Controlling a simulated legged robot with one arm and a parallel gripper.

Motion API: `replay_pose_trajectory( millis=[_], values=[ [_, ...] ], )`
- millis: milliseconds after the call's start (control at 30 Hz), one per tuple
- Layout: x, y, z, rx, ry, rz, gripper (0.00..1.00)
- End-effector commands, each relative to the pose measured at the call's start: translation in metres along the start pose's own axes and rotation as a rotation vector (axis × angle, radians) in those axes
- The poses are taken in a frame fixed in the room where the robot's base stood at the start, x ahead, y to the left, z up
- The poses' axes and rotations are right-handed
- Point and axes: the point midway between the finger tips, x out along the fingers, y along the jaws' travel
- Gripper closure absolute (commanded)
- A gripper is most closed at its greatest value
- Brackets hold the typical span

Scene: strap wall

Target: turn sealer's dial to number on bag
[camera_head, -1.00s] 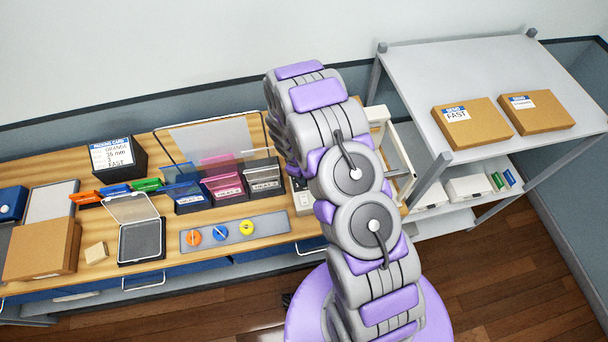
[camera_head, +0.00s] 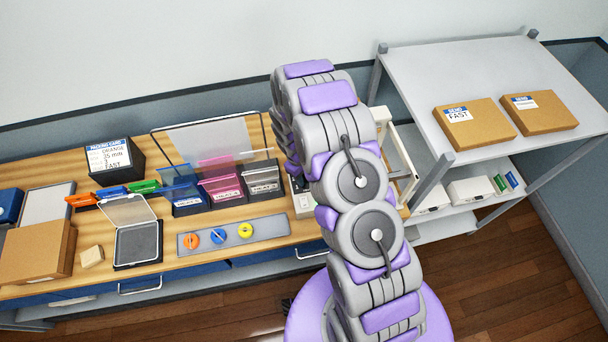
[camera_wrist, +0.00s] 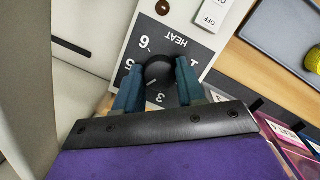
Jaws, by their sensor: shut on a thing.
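The sealer (camera_wrist: 197,24) shows in the wrist view as a white body with a dark HEAT panel carrying numbers. Its black round dial (camera_wrist: 158,75) sits between the two teal fingers of my gripper (camera_wrist: 158,85), which is shut on it. The numbers 6, 5, 1 and 3 are partly readable around the dial; the fingers cover others, and the pointer's setting is hard to tell. In the head view my arm hides the gripper and most of the sealer (camera_head: 303,203). No numbered bag is identifiable.
A packing card (camera_head: 108,156) reads ORANGE, 35 mm, 3, FAST. A grey tray (camera_head: 270,230) holds orange, blue and yellow round items. Coloured bins (camera_head: 222,188) stand left of my arm. A shelf (camera_head: 440,75) with two cartons is at the right.

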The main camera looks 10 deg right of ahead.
Motion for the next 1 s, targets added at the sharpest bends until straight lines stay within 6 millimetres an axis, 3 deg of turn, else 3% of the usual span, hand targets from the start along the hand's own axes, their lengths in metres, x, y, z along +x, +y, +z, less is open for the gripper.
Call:
replay_pose_trajectory(
  millis=[300,667,1000],
  values=[
    [-0.001,0.000,0.000,-0.001,0.003,0.002,0.36],
    [-0.007,0.000,0.000,-0.001,0.002,0.002,0.36],
    [-0.059,-0.001,-0.001,-0.001,0.004,0.004,0.36]
  ],
)
